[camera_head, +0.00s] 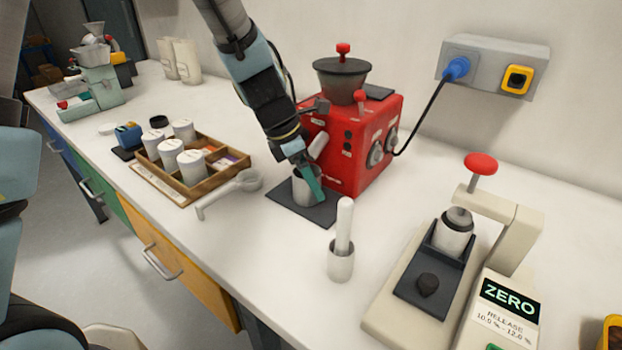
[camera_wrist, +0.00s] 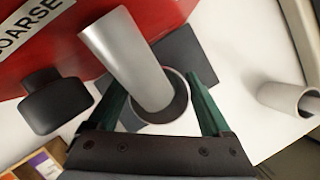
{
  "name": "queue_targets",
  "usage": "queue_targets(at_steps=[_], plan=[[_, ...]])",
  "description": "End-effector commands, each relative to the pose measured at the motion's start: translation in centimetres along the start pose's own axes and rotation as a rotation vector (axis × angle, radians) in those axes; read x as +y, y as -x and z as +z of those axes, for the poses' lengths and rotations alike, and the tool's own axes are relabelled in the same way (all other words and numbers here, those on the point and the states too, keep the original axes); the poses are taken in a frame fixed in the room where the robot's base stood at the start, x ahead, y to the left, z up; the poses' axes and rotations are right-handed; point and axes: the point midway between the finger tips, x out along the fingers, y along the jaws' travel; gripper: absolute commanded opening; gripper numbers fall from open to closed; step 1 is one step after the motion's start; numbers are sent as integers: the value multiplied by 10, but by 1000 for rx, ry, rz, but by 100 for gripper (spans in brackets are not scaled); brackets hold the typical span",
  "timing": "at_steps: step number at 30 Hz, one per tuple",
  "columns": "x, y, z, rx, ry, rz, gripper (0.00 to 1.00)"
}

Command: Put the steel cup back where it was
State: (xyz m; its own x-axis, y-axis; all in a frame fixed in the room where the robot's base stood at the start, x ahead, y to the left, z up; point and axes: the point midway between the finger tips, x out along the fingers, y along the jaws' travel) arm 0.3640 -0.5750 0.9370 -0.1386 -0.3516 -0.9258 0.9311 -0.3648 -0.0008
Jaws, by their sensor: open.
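The steel cup (camera_head: 302,192) stands upright on a dark square mat (camera_head: 322,212) in front of the red grinder (camera_head: 357,140). Its round mouth also shows in the wrist view (camera_wrist: 181,108), below the grinder's slanted grey spout (camera_wrist: 125,58). The spout hides part of the mouth. My gripper (camera_head: 309,182) is down at the cup. In the wrist view, its open green fingers (camera_wrist: 160,100) are on either side of the cup; I cannot tell whether either touches it.
A steel holder with a white-handled tool (camera_head: 341,262) stands to the right. A wooden tray of white jars (camera_head: 207,186) and a grey scoop (camera_head: 240,183) are to the left. A press-like tester with a red knob (camera_head: 481,164) stands at the right. The counter's front strip is bare.

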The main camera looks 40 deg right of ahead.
Motion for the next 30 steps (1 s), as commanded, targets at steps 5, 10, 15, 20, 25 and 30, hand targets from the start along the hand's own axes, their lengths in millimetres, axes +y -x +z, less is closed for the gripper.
queue_targets(at_steps=[5,10,15,20,25,30], plan=[[1,27,1,-3,-2,5,83],[1,64,1,-3,-3,6,83],[0,96,1,-2,-2,3,83],[0,114,0,-2,-2,2,83],[0,120,0,-1,0,0,83],[1,120,-2,1,-3,2,83]])
